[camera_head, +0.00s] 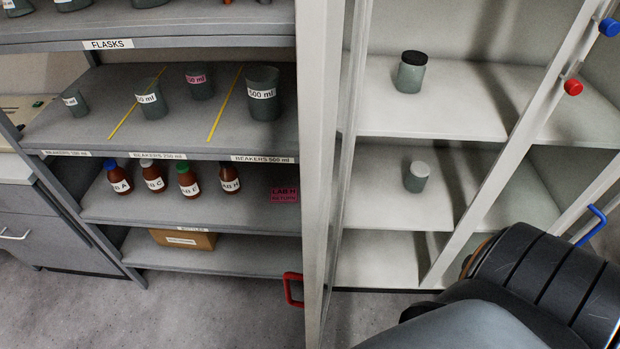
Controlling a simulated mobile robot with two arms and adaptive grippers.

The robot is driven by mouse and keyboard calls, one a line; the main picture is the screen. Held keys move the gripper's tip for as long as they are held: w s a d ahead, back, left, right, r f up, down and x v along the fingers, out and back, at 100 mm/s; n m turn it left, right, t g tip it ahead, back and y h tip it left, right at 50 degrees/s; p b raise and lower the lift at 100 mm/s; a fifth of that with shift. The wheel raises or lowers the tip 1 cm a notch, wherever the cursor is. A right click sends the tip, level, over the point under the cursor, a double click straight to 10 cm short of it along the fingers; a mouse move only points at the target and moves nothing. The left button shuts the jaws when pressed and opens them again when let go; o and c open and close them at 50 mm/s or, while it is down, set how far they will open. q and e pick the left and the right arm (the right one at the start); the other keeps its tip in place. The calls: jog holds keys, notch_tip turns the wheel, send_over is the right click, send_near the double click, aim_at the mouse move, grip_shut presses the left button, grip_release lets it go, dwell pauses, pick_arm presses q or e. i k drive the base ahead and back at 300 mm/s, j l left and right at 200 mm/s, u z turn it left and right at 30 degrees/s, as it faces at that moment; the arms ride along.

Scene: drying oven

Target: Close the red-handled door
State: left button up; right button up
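The red-handled door (319,120) is a tall pale panel seen nearly edge-on, standing open and swung out toward me on the left side of the white cabinet. Its red handle (293,289) sticks out to the left near the panel's lower end. The cabinet's left bay behind it is uncovered and shows its white shelves (430,113). A dark ridged part of my own arm fills the lower right and hides the cabinet's lower right corner. Neither gripper's fingers show in the picture.
A blue handle (592,222) shows at the right, with a red knob (573,87) and a blue knob (609,27) above. Grey shelving with beakers (263,94) and brown bottles (188,178) stands left of the door. Bare floor (210,305) lies in front.

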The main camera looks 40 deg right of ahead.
aim_at(331, 34)
jog(key=i+j+z, duration=0.15)
jog(key=z, duration=0.3)
jog(key=i+j+z, duration=0.1)
jog(key=j+z, duration=0.15)
jog(key=z, duration=0.25)
jog(key=i+j+z, duration=0.1)
jog(key=j+z, duration=0.15)
jog(key=z, duration=0.2)
jog(key=j+z, duration=0.25)
jog(key=z, duration=0.2)
jog(key=j+z, duration=0.3)
jog(key=z, duration=0.15)
jog(key=k+z, duration=0.2)
jog(key=i, duration=0.05)
